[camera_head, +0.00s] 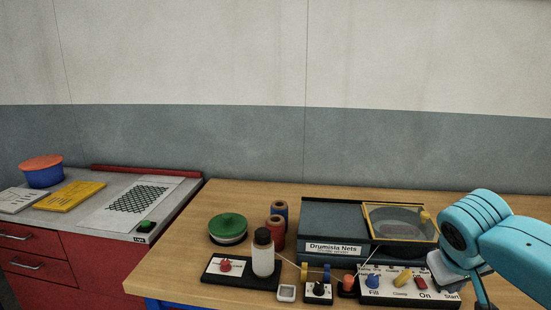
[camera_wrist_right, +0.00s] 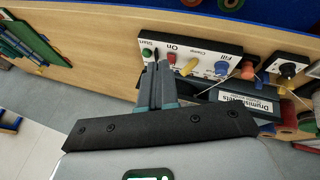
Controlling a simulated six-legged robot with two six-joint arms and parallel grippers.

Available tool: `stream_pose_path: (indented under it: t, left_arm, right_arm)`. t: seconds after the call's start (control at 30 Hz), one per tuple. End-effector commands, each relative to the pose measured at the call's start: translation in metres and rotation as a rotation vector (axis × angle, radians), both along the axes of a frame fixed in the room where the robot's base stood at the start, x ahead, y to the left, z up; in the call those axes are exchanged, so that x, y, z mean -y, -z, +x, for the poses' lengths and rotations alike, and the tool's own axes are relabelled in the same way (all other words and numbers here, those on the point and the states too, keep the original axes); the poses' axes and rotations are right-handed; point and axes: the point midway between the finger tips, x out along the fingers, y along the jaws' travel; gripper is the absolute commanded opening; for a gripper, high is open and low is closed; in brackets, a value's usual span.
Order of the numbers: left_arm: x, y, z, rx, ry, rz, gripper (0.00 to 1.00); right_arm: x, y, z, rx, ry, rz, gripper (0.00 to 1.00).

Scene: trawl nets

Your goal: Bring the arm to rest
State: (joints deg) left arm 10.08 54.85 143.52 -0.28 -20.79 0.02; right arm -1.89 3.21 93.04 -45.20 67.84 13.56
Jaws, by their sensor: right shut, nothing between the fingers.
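My right arm (camera_head: 492,238), teal, comes in from the right edge in the head view and reaches over the right end of the wooden bench. In the right wrist view my right gripper (camera_wrist_right: 158,72) has its two grey fingers together, with nothing between them. The fingertips overlap the edge of the white control panel (camera_wrist_right: 190,58) in that view; I cannot tell whether they touch it. The panel (camera_head: 395,291) carries a blue Fill knob (camera_head: 373,281), a yellow Clamp lever (camera_head: 403,277) and a red On switch (camera_head: 420,283). My left gripper is not in view.
A Drumisla Nets machine (camera_head: 333,219) with a yellow-framed clear lid (camera_head: 400,208) stands behind the panel. A white bottle (camera_head: 263,260), a green-lidded tin (camera_head: 228,226) and spools (camera_head: 277,236) stand left of it. A red cabinet (camera_head: 55,265) is further left.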

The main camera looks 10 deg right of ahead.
Motion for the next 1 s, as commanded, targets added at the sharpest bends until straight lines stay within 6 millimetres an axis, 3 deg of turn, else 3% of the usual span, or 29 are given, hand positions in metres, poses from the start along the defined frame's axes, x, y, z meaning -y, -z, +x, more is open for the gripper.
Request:
stream_pose_path:
  t: [0.27, 0.37, 0.47, 0.57, 0.7, 0.8, 0.9, 1.0]
  left_arm:
    - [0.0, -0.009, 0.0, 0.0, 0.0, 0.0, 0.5]
    - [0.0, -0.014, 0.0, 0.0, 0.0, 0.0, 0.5]
    - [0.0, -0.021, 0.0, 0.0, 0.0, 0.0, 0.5]
    - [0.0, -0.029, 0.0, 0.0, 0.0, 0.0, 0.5]
    - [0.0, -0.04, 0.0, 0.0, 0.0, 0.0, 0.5]
    - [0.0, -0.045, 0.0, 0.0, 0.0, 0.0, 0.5]
    - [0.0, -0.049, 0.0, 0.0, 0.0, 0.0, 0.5]
    - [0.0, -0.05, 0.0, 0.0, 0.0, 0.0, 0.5]
  right_arm:
    - [-0.055, 0.089, 0.028, -0.079, -0.15, 0.137, 0.0]
    - [-0.085, 0.139, 0.031, -0.119, -0.206, 0.226, 0.0]
    - [-0.127, 0.203, 0.02, -0.168, -0.25, 0.356, 0.0]
    - [-0.172, 0.269, -0.009, -0.213, -0.25, 0.509, 0.0]
    - [-0.223, 0.343, -0.073, -0.261, -0.158, 0.683, 0.0]
    - [-0.241, 0.374, -0.12, -0.285, -0.063, 0.741, 0.0]
    - [-0.248, 0.391, -0.154, -0.297, 0.008, 0.755, 0.0]
    - [-0.25, 0.398, -0.171, -0.3, 0.045, 0.751, 0.0]
